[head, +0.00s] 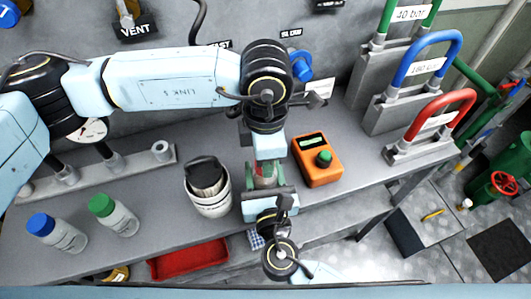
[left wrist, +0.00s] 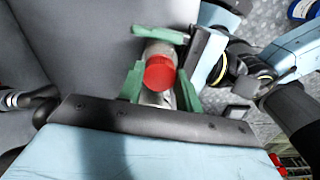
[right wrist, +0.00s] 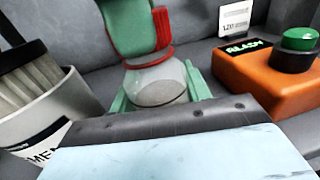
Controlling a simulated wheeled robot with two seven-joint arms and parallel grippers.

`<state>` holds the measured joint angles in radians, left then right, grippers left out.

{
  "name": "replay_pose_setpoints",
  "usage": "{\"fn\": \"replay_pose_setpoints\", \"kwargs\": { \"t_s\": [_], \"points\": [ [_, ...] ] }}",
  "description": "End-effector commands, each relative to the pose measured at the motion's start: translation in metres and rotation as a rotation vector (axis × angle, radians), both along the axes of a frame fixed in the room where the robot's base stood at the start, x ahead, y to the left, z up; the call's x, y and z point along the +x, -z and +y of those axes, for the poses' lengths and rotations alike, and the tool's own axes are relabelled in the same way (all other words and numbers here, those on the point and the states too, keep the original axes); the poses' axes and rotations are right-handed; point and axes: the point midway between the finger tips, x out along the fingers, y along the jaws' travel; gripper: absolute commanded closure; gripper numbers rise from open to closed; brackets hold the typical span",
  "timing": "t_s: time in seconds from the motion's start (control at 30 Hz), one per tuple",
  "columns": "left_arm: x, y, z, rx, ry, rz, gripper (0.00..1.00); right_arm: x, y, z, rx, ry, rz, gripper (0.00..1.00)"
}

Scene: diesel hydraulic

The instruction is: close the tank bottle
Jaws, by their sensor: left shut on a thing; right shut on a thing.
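The tank bottle is clear with a grey content and stands upright in the right wrist view (right wrist: 157,88); in the head view it is mostly hidden between my grippers. My right gripper (right wrist: 155,92) is shut on its body, one green finger each side. The red cap (left wrist: 160,73) is over the bottle top, between the green fingers of my left gripper (left wrist: 158,86), which is shut on it from above. In the right wrist view a red ring circles the bottle neck under those fingers. I cannot tell how tightly the cap sits.
An orange device (head: 318,160) with a green button stands close right of the grippers. A white container (head: 207,187) with a dark brush-like thing stands close left. Blue-capped (head: 57,233) and green-capped (head: 114,218) bottles stand further left. A red tray (head: 188,257) lies below the bench edge.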

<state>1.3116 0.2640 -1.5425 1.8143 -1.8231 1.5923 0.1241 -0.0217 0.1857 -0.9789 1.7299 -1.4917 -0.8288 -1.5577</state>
Motion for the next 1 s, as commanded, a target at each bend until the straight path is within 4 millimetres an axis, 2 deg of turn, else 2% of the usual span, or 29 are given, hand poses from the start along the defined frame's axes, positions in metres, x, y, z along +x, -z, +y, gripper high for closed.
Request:
{"fn": "replay_pose_setpoints", "kwargs": {
  "t_s": [1.0],
  "points": [
    [-0.0022, 0.0004, 0.0022, 0.000, 1.982, 0.001, 0.86, -0.0002, 0.0006, 0.0000, 0.000, 0.000, 0.001, 1.00]
  ]
}}
